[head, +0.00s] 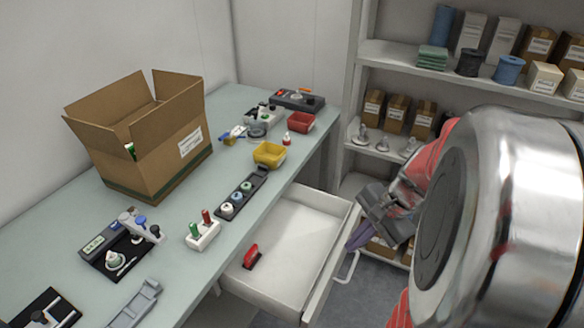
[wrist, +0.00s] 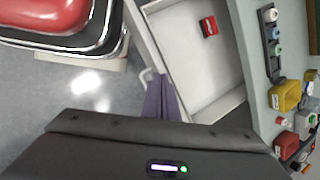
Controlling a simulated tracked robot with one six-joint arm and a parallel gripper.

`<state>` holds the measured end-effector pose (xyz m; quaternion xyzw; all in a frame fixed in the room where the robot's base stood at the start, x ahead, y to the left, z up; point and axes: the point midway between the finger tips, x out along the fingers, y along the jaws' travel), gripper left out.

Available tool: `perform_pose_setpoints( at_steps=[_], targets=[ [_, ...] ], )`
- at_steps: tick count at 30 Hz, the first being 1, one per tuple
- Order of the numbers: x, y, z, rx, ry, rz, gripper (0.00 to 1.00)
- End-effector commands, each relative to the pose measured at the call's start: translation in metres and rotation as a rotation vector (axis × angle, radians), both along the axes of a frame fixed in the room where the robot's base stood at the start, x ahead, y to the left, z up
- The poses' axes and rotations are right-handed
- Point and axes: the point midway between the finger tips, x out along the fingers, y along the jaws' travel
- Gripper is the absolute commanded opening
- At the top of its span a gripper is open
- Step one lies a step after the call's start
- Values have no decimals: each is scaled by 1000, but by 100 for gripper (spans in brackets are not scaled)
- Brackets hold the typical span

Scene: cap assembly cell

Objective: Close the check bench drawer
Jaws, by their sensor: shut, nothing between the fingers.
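The white check bench drawer (head: 290,235) stands pulled out from under the bench, and its inside is in full view. A small red object (head: 251,256) lies in it. The drawer also shows in the wrist view (wrist: 190,60), with the red object (wrist: 208,26) inside. Its pale handle (head: 346,268) is on the outer front face; part of it shows in the wrist view (wrist: 147,76). My gripper (head: 357,240) is shut and empty, with purple fingers beside the drawer front near the handle. In the wrist view the fingers (wrist: 161,100) appear close to the handle; I cannot tell whether they touch.
The bench top (head: 75,212) carries an open cardboard box (head: 150,150), a yellow bin (head: 269,154), a red bin (head: 300,122) and a black strip of spools (head: 241,196). Shelves (head: 400,55) with boxes stand behind. Grey floor (wrist: 40,92) is clear outside the drawer.

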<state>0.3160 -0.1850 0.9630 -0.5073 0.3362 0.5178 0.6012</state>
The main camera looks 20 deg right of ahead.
Motion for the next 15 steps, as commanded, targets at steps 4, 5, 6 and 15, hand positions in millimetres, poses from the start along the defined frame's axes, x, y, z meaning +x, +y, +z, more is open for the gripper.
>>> perform_pose_setpoints(
  at_steps=[4, 5, 6, 15],
  targets=[
    [-11, -32, -21, 110, 30, -203, 0],
    [-14, -39, -25, 132, 34, -243, 0],
    [-17, -47, -31, 160, 40, -296, 0],
    [-52, -105, -73, 384, 67, -692, 0]
  ],
)
